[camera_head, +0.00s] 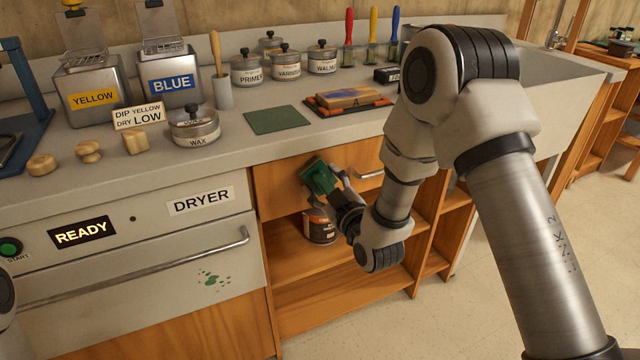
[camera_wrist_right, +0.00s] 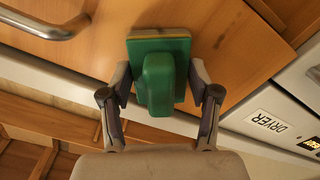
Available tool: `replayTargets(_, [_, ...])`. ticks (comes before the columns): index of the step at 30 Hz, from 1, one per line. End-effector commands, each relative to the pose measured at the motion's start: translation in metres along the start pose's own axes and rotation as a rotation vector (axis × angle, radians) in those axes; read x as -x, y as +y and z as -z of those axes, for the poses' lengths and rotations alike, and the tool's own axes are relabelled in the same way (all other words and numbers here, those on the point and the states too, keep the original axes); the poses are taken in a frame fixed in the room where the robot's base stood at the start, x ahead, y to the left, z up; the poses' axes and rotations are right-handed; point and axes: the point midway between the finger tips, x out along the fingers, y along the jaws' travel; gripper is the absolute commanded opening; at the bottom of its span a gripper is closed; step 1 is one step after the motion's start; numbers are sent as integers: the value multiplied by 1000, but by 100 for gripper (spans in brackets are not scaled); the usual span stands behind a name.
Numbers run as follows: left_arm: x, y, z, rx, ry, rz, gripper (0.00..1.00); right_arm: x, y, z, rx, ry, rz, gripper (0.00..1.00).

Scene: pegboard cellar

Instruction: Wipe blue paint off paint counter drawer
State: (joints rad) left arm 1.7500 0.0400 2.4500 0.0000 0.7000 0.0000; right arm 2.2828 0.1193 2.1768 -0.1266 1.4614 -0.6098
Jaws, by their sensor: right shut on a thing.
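My right gripper (camera_head: 333,194) is shut on the green handle of a wiping block (camera_head: 318,177). In the wrist view the gripper (camera_wrist_right: 158,92) has one finger on each side of the block's handle (camera_wrist_right: 157,82). The block's wide end, with a pale layer at its edge, is at the wooden paint counter drawer (camera_head: 285,183), which also shows in the wrist view (camera_wrist_right: 220,40); I cannot tell whether they touch. The drawer is shut, its metal handle (camera_head: 368,174) right of the block. No blue paint shows on its visible part; some is hidden behind the block. My left gripper is not in view.
Green paint spots (camera_head: 213,279) mark the dryer front (camera_head: 150,265), left of the drawer. An open shelf below holds a dark can (camera_head: 319,228). Jars, bins and a tray with a block (camera_head: 349,98) stand on the counter above. Floor at right is clear.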

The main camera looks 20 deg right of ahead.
Motion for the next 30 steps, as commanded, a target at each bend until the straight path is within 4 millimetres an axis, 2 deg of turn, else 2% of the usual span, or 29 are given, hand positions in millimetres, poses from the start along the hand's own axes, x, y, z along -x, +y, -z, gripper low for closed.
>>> replayTargets(6, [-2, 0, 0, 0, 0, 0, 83, -2, -19, 12, 3, 3, 4, 13])
replayTargets(14, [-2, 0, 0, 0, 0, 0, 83, -2, -29, 19, 2, 4, 2, 13])
replayTargets(20, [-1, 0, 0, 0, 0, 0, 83, -1, -46, 30, 4, 5, 3, 13])
replayTargets(26, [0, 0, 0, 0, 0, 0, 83, 0, -52, 33, 2, 4, 1, 13])
replayTargets(30, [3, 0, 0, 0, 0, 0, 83, 0, -64, 41, 4, 5, 4, 13])
